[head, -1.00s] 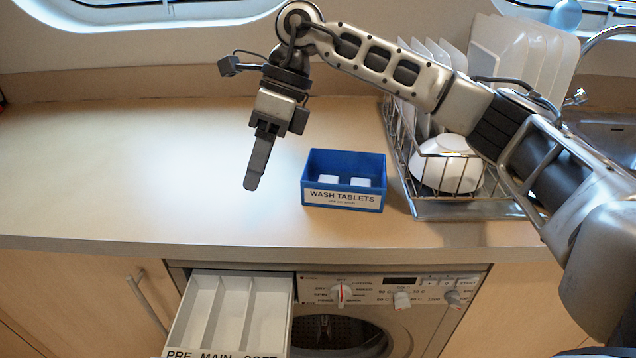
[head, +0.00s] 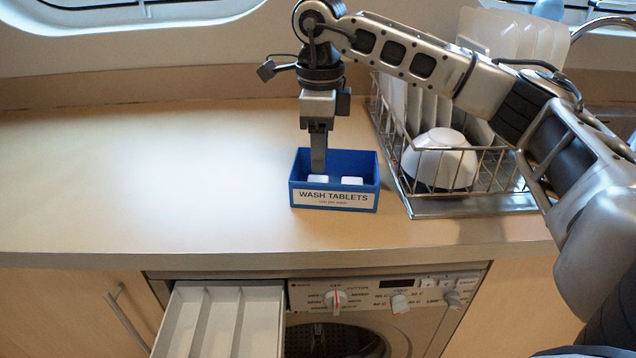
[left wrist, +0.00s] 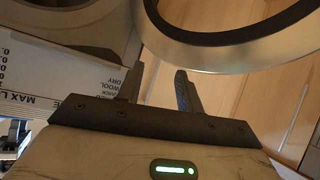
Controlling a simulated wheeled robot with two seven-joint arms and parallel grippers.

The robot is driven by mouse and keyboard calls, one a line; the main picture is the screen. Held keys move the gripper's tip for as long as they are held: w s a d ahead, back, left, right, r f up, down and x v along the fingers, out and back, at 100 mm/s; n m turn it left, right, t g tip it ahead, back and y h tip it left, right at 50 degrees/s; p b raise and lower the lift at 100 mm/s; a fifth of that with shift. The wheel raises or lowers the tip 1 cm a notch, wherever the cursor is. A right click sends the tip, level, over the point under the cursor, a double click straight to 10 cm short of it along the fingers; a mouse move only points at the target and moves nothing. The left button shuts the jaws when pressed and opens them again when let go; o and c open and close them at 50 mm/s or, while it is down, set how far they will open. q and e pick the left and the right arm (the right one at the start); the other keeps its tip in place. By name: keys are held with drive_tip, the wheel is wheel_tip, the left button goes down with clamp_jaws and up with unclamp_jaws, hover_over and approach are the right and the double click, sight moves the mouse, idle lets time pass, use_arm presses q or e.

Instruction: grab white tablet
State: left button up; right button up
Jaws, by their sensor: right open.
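Two white tablets lie in a blue box labelled WASH TABLETS (head: 334,198) on the counter: a left tablet (head: 317,179) and a right tablet (head: 352,181). My right gripper (head: 318,166) points down over the left part of the box, its fingertips just above or behind the left tablet. It is open and holds nothing; its fingers overlap in this view, so the gap does not show. Whether it touches the tablet cannot be told. My left gripper (left wrist: 160,88) shows only in the left wrist view, its two fingers apart with nothing between them.
A dish rack (head: 450,203) with plates and a white bowl (head: 440,160) stands right of the box. The counter to the left is clear. Below, the washing machine (head: 400,330) has its compartment drawer (head: 222,310) pulled out. A round door ring (left wrist: 235,55) is close to my left gripper.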

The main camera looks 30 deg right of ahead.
drive_tip(key=shift+w+f, duration=0.2)
drive_tip(key=shift+f, duration=2.55)
drive_tip(key=c, duration=1.1)
